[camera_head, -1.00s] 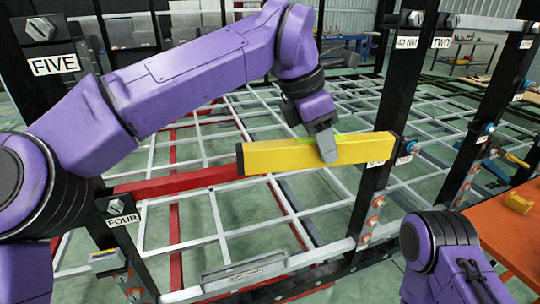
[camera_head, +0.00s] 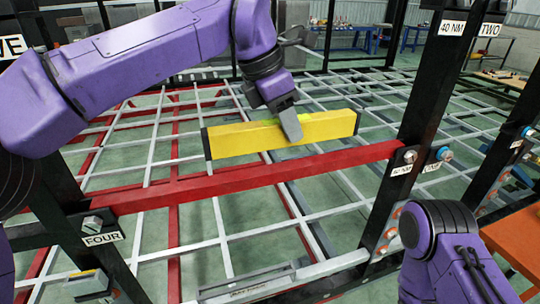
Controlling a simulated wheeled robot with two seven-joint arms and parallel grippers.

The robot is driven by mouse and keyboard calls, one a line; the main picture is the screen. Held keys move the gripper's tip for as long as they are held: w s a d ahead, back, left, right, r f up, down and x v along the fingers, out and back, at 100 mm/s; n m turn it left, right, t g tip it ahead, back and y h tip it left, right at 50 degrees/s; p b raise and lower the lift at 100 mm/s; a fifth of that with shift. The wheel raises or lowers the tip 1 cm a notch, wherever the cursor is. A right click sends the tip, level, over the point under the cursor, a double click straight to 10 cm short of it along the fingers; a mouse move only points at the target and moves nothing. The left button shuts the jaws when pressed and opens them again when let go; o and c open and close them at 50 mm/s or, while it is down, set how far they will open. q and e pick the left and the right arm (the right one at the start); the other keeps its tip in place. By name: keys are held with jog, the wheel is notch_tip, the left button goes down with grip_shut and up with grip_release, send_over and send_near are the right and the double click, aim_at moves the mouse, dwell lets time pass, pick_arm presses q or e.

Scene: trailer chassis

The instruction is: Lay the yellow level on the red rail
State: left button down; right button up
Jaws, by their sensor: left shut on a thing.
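The yellow level (camera_head: 240,140) is a long yellow bar with dark end caps, in the middle of the head view. My left gripper (camera_head: 289,122) is shut on it, right of its middle, with one grey finger across its near face. The red rail (camera_head: 260,176) runs from the black post marked FOUR at left to the black post at right. The level appears above and behind the rail, roughly along it, with a narrow gap in the picture between them at the right. Whether they touch at the left I cannot tell. My right arm shows at lower right; its gripper is out of view.
Black posts stand at left (camera_head: 68,200) and right (camera_head: 430,105), with bolts and labels. A grid of white and red bars (camera_head: 150,165) lies behind and below the rail. An orange table (camera_head: 517,240) is at the right edge.

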pick_arm(q)
jog(key=w+f, duration=0.1)
jog(key=w+a+f, duration=0.1)
jog(key=f, duration=0.1)
jog(key=w+a+f, duration=0.1)
jog(key=shift+a+f, duration=0.2)
jog(key=shift+a, duration=0.05)
jog(key=f, duration=0.1)
jog(key=s+f, duration=0.1)
jog(key=shift+a+f+p, duration=0.2)
jog(key=shift+f+p, duration=0.1)
jog(key=shift+w+d+f, duration=0.1)
jog(key=shift+w+f, duration=0.05)
jog(key=shift+w, duration=0.05)
jog(key=c, duration=0.8)
grip_release()
jog(key=shift+o, duration=0.4)
jog(key=shift+s, duration=0.1)
jog(key=v, duration=1.2)
